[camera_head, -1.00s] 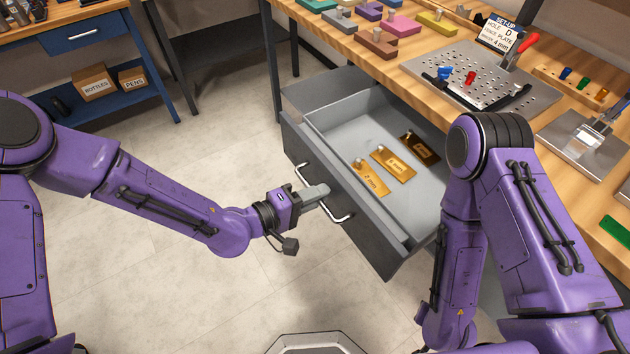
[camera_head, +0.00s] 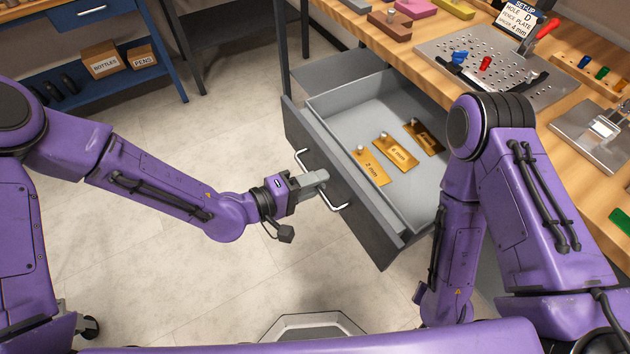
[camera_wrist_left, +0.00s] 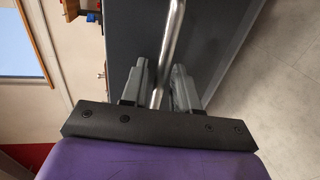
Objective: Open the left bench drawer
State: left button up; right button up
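The left bench drawer (camera_head: 350,205) is a grey drawer under the wooden bench, pulled well out, with its inside showing. Its silver bar handle (camera_head: 336,206) is on the dark front and crosses the left wrist view (camera_wrist_left: 172,40). My left gripper (camera_head: 322,178) is at the handle, its fingers close together on either side of the bar. The left wrist view shows the fingers (camera_wrist_left: 162,85) with the bar between them; I take them as shut on it. My right arm hangs in front of the bench at right; its gripper is not in view.
Several brass plates, including one marked 2 mm (camera_head: 370,167), lie in the drawer. The wooden bench (camera_head: 395,60) holds a perforated plate (camera_head: 440,45) and coloured blocks. A blue shelf with boxes (camera_head: 102,60) stands at back left. The floor left of the drawer is clear.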

pick_arm(q)
jog(key=v, duration=1)
jog(key=shift+a, duration=0.25)
jog(key=shift+s, duration=0.15)
jog(key=a+f+n+t+y, duration=0.1)
jog(key=a+f+n+y, duration=0.2)
jog(key=a+f+y, duration=0.9)
jog(key=s+a+f+g+y+p, duration=0.1)
jog(key=s+a+f, duration=0.3)
jog(key=s, duration=0.4)
jog(key=s+a+f+m+g+y+p, duration=0.1)
jog(key=s+a+f+g+y, duration=0.2)
jog(key=s+a, duration=0.4)
notch_tip(320, 180, down, 3)
jog(key=shift+s+a+r+g+y, duration=0.25)
jog(key=shift+s+g+y, duration=0.15)
jog(key=shift+s+y, duration=0.45)
